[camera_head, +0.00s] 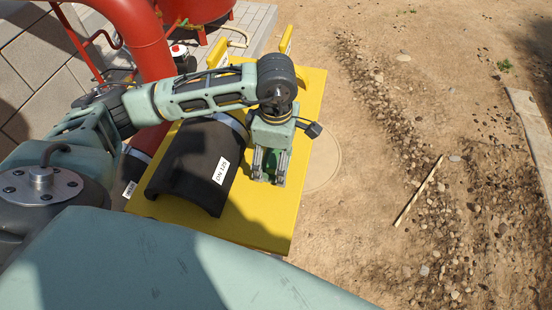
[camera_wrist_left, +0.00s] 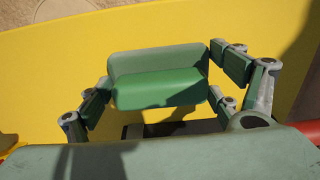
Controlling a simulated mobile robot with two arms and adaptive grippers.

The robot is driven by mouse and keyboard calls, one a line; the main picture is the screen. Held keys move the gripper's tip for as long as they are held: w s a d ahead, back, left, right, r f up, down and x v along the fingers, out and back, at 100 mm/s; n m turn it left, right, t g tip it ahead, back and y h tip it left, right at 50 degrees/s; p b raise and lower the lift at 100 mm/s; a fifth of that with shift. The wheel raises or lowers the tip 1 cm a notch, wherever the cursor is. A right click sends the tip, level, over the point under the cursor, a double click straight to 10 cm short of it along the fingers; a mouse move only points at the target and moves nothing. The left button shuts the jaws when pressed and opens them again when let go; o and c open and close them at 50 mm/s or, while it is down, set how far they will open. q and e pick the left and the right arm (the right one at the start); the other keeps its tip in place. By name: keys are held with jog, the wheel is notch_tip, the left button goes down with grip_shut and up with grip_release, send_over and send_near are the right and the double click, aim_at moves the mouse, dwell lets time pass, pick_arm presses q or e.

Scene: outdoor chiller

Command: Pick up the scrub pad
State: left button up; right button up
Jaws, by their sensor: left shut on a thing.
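The scrub pad (camera_wrist_left: 157,77) is a green block with rounded edges, seen close up in the left wrist view. My left gripper (camera_wrist_left: 158,84) is shut on it, with a finger at each end of the pad. In the head view my left gripper (camera_head: 269,167) points down over the yellow platform (camera_head: 265,230), and a bit of green pad shows between its fingers. I cannot tell whether the pad is touching the platform. My right gripper is in neither view.
A black half-pipe cover (camera_head: 190,165) with a white label lies on the platform, just left of my left gripper. Red pipes (camera_head: 145,40) and a block wall (camera_head: 35,60) stand at the upper left. Open sandy ground (camera_head: 350,200) lies to the right, with a thin stick (camera_head: 418,191).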

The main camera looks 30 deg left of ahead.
aim_at(276, 152)
pick_arm(q)
jog(key=shift+r, duration=0.1)
jog(key=shift+w+r, duration=0.1)
jog(key=shift+r, duration=0.4)
notch_tip(276, 152, up, 3)
jog(key=shift+f+b, duration=0.1)
jog(key=shift+b, duration=0.4)
jog(key=d+r+b, duration=0.1)
jog(key=d+r, duration=0.6)
jog(key=d, duration=0.4)
jog(key=shift+s+d, duration=0.2)
jog(key=shift+d, duration=0.15)
jog(key=o, duration=1)
jog(key=c, duration=0.5)
